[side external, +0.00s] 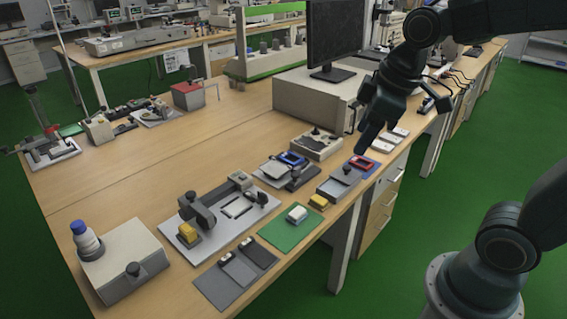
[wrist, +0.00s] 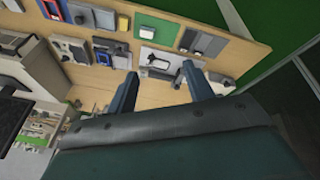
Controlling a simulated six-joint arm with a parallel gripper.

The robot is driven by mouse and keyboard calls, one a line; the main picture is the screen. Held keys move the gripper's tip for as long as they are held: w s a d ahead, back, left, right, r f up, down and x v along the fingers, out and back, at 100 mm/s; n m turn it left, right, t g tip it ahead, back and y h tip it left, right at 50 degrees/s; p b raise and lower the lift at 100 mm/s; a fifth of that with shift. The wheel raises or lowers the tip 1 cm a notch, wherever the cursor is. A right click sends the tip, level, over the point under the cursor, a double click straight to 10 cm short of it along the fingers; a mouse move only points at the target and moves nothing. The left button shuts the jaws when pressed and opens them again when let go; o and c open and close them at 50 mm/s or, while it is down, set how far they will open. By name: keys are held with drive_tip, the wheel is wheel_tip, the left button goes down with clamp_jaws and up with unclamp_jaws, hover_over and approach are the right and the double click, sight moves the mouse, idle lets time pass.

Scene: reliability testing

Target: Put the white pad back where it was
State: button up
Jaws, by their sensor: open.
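A small white pad (side external: 298,214) lies on a green mat (side external: 283,236) near the front edge of the bench. In the wrist view a small pale block, likely this pad (wrist: 148,32), shows on the green mat (wrist: 163,37). A grey fixture plate (side external: 262,208) with a dark clamp and a pale square frame stands left of the mat. My gripper (side external: 402,130) is open and empty, high over the right part of the bench, well away from the pad. Its two spread fingers also show in the wrist view (wrist: 160,70).
A yellow block (side external: 318,201) sits just right of the mat. Grey panels (side external: 213,288) lie to its left. A tray with a red-framed device (side external: 362,163), several white pieces (side external: 397,132) and a monitor (side external: 334,38) are near my gripper. Bare wood lies behind the fixtures.

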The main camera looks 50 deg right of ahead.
drive_tip(key=s+a+m+t, duration=0.1)
drive_tip(key=s+m, duration=0.4)
drive_tip(key=s, duration=0.4)
drive_tip(key=shift+s+r+t, duration=0.3)
drive_tip(key=shift+s+r, duration=0.05)
drive_tip(key=shift+s, duration=0.05)
